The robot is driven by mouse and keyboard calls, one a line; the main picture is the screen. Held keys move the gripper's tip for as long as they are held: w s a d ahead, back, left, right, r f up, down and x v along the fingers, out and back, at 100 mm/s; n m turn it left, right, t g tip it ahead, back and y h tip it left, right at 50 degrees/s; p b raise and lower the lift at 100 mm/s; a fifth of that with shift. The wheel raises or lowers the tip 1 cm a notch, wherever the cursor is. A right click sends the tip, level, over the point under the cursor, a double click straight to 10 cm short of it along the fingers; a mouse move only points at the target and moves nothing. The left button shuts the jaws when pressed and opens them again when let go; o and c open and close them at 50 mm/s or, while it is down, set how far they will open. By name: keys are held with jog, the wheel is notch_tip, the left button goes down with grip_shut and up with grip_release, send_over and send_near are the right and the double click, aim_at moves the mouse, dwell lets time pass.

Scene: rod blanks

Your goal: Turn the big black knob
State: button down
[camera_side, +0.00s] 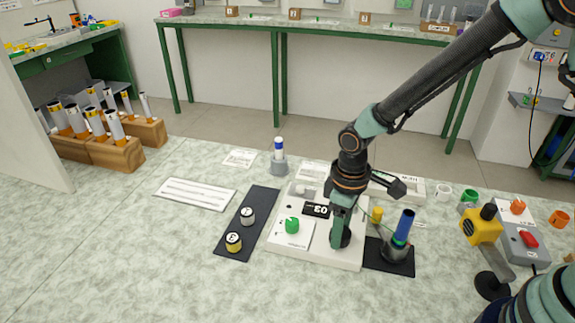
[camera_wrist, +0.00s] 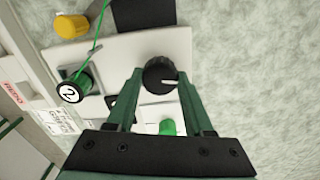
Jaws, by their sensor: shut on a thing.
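The big black knob (camera_wrist: 154,72) sits on the white panel (camera_wrist: 215,50), and its white pointer line points right in the wrist view. My gripper (camera_wrist: 161,82) is over it with one finger on each side, shut on the knob. In the side view my gripper (camera_side: 339,228) reaches down to the right part of the white panel (camera_side: 315,258). The knob (camera_side: 346,240) is mostly hidden behind the fingers there. A green knob (camera_side: 291,226) is on the panel to the left, and a dark display (camera_side: 316,210) reading 03 is behind it.
A blue-topped cylinder (camera_side: 403,226) stands in a holder on a black mat right of the panel. A yellow piece (camera_side: 377,215) is close to my gripper. A dark strip (camera_side: 235,248) with two numbered pieces lies left. The front bench is clear.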

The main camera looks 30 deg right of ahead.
jog(key=shift+n, duration=0.3)
jog(key=shift+c, duration=1.4)
grip_release()
jog(key=shift+r, duration=0.1)
notch_tip(320, 180, up, 12)
